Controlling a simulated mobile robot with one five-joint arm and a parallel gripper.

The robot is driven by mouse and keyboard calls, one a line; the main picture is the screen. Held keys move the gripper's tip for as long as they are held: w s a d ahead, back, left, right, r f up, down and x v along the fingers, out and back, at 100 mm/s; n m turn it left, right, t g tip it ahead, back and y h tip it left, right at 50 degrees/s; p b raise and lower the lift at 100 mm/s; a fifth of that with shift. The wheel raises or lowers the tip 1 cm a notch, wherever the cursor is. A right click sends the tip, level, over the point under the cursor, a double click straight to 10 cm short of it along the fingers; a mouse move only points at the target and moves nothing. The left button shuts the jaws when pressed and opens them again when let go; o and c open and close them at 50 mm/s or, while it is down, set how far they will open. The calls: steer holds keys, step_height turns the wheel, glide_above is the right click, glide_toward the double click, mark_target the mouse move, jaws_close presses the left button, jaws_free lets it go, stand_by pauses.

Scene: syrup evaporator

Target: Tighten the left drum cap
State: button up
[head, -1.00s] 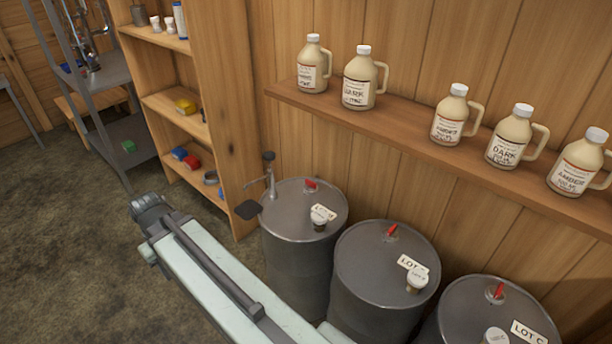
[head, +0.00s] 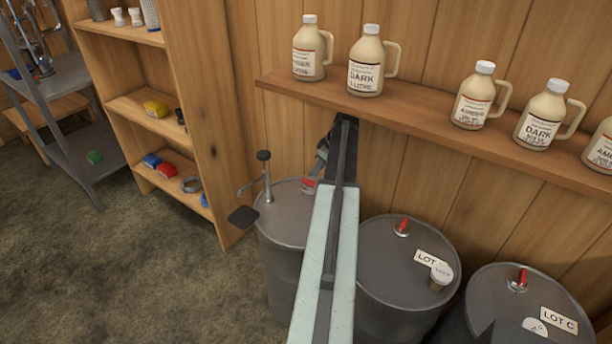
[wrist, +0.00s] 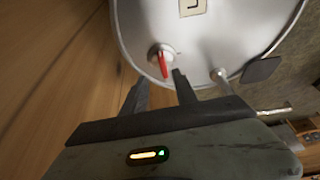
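The left drum (head: 272,228) is a grey metal drum whose top is partly hidden by my arm in the head view. Its cap, a round pale fitting with a red lever (wrist: 163,66), sits near the drum's rim in the wrist view. A bit of red shows beside my arm in the head view (head: 308,183). My gripper (wrist: 159,80) is open, its two dark fingers apart. The red lever appears just beyond the fingertips, between them in the picture. I cannot tell whether either finger touches it. In the head view the gripper's fingers are not clear.
A hand pump (head: 266,178) with a black plate (head: 243,217) stands at the drum's left edge. A middle drum (head: 385,285) and a right drum (head: 500,300) stand alongside. A wall shelf (head: 430,135) with several syrup jugs is above. Open floor (head: 150,270) lies left.

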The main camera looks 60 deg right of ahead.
mark_target(309, 180)
steer(key=b+x, duration=0.4)
steer(key=x, duration=0.1)
steer(key=b+x, duration=0.3)
steer(key=shift+w+a+r, duration=0.1)
steer(key=shift+w+a, duration=0.1)
steer(key=shift+a, duration=0.05)
steer(key=shift+w, duration=0.15)
